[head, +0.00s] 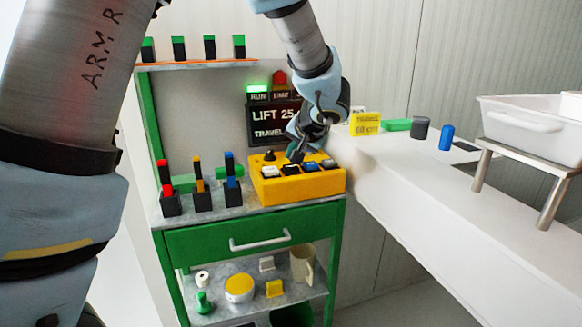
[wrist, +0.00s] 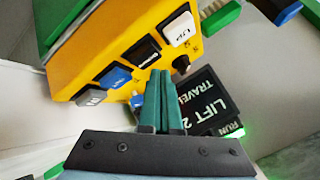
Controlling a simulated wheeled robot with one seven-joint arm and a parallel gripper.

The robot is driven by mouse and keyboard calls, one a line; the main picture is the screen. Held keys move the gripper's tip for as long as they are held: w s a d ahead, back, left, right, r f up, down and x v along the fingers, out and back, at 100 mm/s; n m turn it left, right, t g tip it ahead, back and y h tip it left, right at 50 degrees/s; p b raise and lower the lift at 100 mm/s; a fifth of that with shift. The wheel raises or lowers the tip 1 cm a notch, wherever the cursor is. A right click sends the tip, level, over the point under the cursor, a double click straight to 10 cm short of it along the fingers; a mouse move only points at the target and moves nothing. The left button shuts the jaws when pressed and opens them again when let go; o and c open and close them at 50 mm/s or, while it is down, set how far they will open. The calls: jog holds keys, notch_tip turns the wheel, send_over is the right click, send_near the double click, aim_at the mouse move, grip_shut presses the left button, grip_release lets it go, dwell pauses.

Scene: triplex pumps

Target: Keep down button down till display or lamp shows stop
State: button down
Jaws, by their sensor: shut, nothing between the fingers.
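The yellow control box (head: 300,188) stands on the green cabinet's top, with a row of white, black, blue and grey buttons. In the wrist view the white button (wrist: 179,29) reads UP; the black button (wrist: 142,50) beside it has lettering too small to read surely. My gripper (head: 297,157) is shut and empty, fingers pointing down over the box. In the wrist view its fingertips (wrist: 160,73) are close to the black button; contact cannot be told. The dark display (head: 270,121) reads LIFT 25 and TRAVEL, the rest hidden by my arm. The green RUN lamp (head: 258,88) is lit; the red lamp (head: 280,77) over LIMIT looks dull.
Several coloured switches (head: 202,196) stand left of the box. A black knob (head: 269,156) sits on the box's back part.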

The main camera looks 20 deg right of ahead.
aim_at(292, 169)
jog(key=shift+f+b, duration=0.95)
jog(key=shift+b, duration=0.75)
dwell(0.8)
jog(key=shift+r, duration=0.1)
dwell(2.2)
jog(key=shift+r+p, duration=0.35)
jog(key=shift+r, duration=0.55)
jog(key=shift+r+p, duration=1.25)
jog(key=shift+r, duration=1.3)
jog(key=shift+s+f, duration=0.1)
